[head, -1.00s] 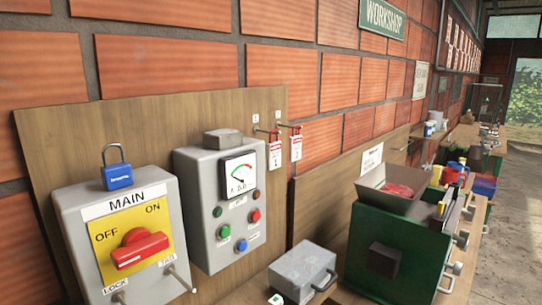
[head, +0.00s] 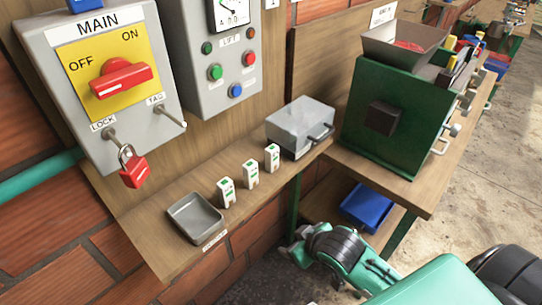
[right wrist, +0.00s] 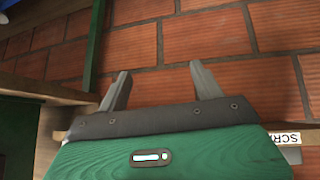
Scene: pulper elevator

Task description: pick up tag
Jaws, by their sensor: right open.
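No red-and-white tag shows clearly in the head view now. The grey main switch box (head: 60,57) has a bare peg marked TAG (head: 170,116). A red padlock (head: 133,171) hangs on its LOCK peg. The red knob (head: 121,79) lies about level, nearer OFF than ON. My right gripper (head: 296,241) is low, below and in front of the wooden shelf, apart from the box. In the right wrist view it (right wrist: 163,88) is open and empty, facing the brick wall. My left gripper is out of view.
On the shelf (head: 160,243) are a grey tray (head: 196,218), three small white blocks (head: 250,173) with green marks and a grey metal box (head: 300,125). A green machine (head: 390,120) stands on the bench at right. A blue bin (head: 367,206) sits below. Open floor lies at right.

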